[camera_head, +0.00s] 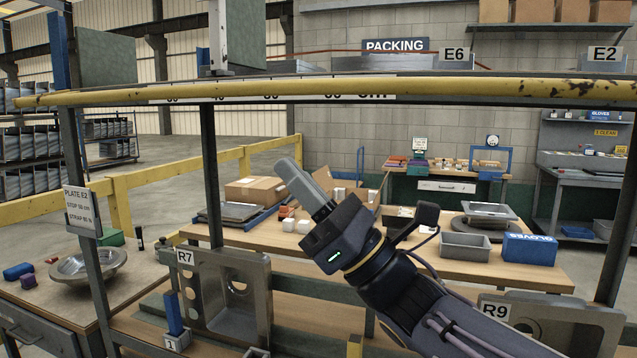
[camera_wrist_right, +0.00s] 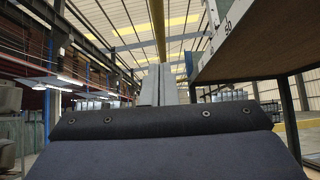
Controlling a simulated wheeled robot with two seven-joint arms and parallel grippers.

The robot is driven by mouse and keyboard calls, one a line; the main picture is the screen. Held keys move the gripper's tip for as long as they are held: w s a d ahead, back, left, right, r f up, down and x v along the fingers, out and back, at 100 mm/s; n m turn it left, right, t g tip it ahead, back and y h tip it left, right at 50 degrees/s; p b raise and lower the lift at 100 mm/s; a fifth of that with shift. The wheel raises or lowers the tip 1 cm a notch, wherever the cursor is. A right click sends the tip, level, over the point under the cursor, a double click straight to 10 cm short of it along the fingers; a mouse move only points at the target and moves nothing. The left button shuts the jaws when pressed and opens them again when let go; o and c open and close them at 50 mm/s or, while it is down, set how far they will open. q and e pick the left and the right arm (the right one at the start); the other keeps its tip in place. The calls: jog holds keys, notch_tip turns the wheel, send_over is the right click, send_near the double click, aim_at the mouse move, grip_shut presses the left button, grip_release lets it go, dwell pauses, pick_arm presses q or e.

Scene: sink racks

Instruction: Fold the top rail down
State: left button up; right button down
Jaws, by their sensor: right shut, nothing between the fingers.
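The top rail (camera_head: 300,87) is a long yellow bar with worn, chipped paint. It runs across the upper part of the head view, in front of a dark shelf edge with a centimetre scale. A yellow bar, likely this rail (camera_wrist_right: 158,28), also shows beyond the fingertips in the right wrist view. My right gripper (camera_head: 288,172) is shut and empty. Its grey fingers point up and left, below the rail in the picture and apart from it. The closed fingers also show in the right wrist view (camera_wrist_right: 158,85). My left gripper is not in view.
Dark rack posts (camera_head: 211,175) stand below the rail. A metal plate marked R7 (camera_head: 225,298) and one marked R9 (camera_head: 550,325) stand low in the rack. A PLATE E2 sign (camera_head: 82,211) hangs at left. Behind is a wooden table (camera_head: 480,262) with boxes and trays.

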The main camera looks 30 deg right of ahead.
aim_at(252, 91)
notch_tip(252, 91, up, 7)
jog(key=w+a+p, duration=0.1)
jog(key=w+p, duration=0.1)
jog(key=p, duration=0.1)
jog(key=shift+a+f, duration=0.2)
jog(key=shift+a, duration=0.05)
jog(key=b, duration=0.2)
jog(key=r+b, duration=0.1)
jog(key=shift+s+a+b, duration=0.25)
jog(key=shift+b, duration=0.15)
jog(key=shift+s+a+r, duration=0.1)
jog(key=shift+r, duration=0.5)
